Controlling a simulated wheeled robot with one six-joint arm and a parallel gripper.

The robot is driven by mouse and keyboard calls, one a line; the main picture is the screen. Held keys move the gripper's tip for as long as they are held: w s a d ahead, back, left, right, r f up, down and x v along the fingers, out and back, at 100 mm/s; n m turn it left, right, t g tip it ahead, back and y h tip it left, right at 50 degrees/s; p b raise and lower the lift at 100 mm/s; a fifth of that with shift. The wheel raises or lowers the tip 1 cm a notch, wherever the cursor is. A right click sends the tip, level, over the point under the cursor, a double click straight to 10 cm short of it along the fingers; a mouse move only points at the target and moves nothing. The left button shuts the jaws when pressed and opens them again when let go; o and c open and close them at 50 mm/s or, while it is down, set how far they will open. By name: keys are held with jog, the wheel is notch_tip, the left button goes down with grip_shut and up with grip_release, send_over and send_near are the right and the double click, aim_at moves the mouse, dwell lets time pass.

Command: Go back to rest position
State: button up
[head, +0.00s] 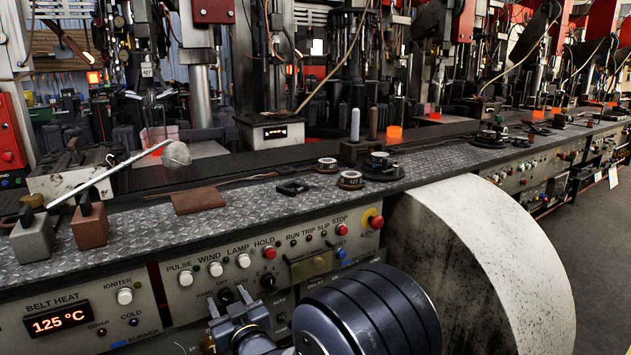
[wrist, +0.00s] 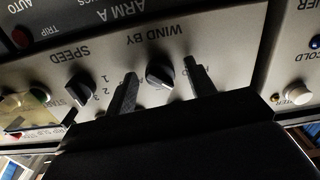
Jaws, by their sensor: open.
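My gripper (head: 229,302) is low in the head view, in front of the control panel and below the row of white knobs. I cannot tell whether the fingers touch the panel. The panel lettering is upside down in the wrist view. The black SPEED knob (wrist: 80,89) is left of the fingers.
The metal bench top (head: 140,232) above the panel holds a brown block (head: 198,200), small round dishes (head: 350,179) and a glass rod (head: 110,172). A big pale drum (head: 500,260) bulges out at right. Open floor (head: 600,240) lies far right.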

jog(key=shift+m+p, duration=0.75)
jog(key=shift+m, duration=0.35)
